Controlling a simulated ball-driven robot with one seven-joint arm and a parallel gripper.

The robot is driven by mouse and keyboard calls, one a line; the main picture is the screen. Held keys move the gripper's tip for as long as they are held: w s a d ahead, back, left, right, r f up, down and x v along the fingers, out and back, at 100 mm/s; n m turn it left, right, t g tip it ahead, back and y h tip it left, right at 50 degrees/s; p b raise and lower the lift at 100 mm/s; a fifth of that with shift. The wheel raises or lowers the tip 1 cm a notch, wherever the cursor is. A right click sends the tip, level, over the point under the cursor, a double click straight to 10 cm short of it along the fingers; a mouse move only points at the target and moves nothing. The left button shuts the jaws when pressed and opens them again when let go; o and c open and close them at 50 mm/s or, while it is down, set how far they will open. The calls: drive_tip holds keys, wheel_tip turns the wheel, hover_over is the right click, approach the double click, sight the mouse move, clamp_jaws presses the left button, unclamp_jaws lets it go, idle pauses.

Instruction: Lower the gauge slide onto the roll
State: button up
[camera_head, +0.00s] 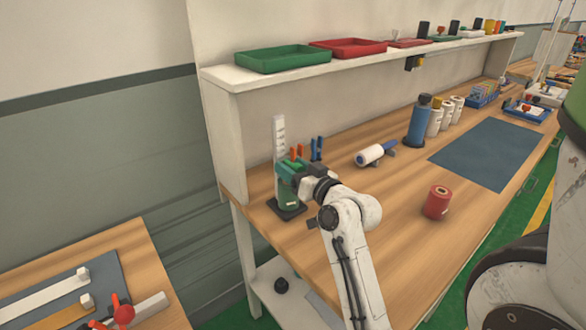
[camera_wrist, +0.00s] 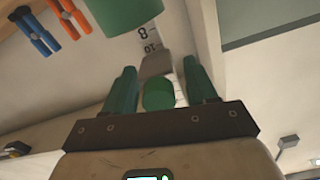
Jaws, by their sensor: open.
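The height gauge has a white numbered scale (camera_head: 279,135) standing on a dark base (camera_head: 288,213) at the bench's left end. A green roll (camera_head: 289,199) stands upright on that base, partly hidden by my gripper (camera_head: 290,170). In the wrist view the picture looks upside down, with the roll (camera_wrist: 125,12) at the top edge. My gripper (camera_wrist: 158,75) is open, one finger on each side of the slide's green knob (camera_wrist: 159,94). The grey slide (camera_wrist: 156,64) sits on the scale, apart from the roll in this view. I cannot tell whether the fingers touch the knob.
Orange clips (camera_head: 298,152) and blue clips (camera_head: 317,149) stand behind the gauge. A white roll (camera_head: 370,155) lies to the right, and a red roll (camera_head: 437,202) stands near the front. A shelf (camera_head: 370,62) with trays overhangs the back. Bench space beside my arm is clear.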

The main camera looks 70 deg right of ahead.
drive_tip(key=b+v, duration=0.2)
drive_tip(key=v, duration=0.8)
drive_tip(key=shift+s+a, duration=0.3)
drive_tip(key=shift+c, duration=0.2)
